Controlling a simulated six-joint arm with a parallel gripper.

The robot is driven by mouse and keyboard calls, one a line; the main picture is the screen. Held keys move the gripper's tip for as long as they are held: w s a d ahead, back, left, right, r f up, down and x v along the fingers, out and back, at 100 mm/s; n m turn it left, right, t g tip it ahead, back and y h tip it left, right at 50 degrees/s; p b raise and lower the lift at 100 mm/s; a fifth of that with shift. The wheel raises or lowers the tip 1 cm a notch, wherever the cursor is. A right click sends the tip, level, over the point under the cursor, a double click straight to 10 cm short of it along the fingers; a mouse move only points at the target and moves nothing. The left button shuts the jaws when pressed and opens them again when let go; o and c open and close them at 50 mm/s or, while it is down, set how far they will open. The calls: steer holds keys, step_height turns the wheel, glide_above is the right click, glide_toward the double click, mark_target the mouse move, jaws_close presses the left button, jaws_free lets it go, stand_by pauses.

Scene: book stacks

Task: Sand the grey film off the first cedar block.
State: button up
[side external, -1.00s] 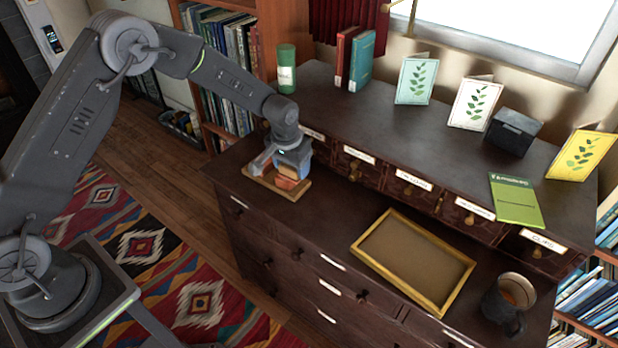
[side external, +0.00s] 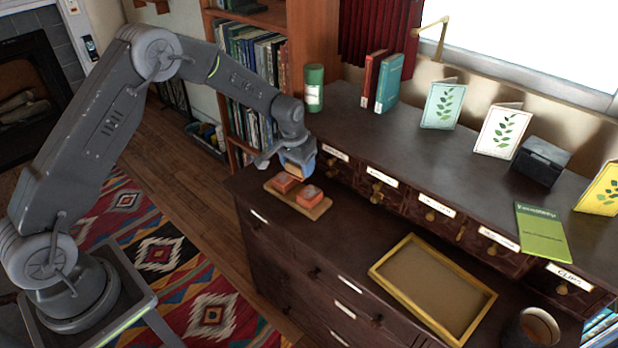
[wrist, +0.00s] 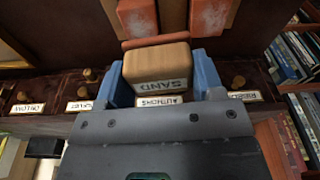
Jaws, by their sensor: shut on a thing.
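My gripper (side external: 296,168) is shut on a tan sanding block (wrist: 160,66) that reads SAND, held between the blue fingers. A reddish strip shows along its far edge. The gripper is raised just above and behind a small wooden tray (side external: 320,211), with a gap between. Two reddish cedar blocks lie on the tray, a left one (side external: 285,183) and a right one (side external: 310,196). Both show pale greyish patches on top; the wrist view shows them on one block (wrist: 137,17) and the other (wrist: 208,16). I cannot tell which is the first.
An empty yellow-framed tray (side external: 387,266) lies to the right on the dresser, with a mug (side external: 535,328) beyond it. Labelled small drawers (side external: 385,190) stand close behind the cedar blocks. A green cylinder (side external: 314,88) stands on the upper shelf. The dresser top between the trays is clear.

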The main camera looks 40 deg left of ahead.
steer(key=w+a+r, duration=0.1)
steer(key=a, duration=0.9)
steer(key=shift+w+a+f, duration=0.1)
steer(key=shift+w+f, duration=0.05)
steer(key=shift+f, duration=3.75)
steer(key=shift+w+d, duration=0.1)
steer(key=shift+d, duration=3)
steer(key=shift+a, duration=3.2)
step_height(320, 180, up, 8)
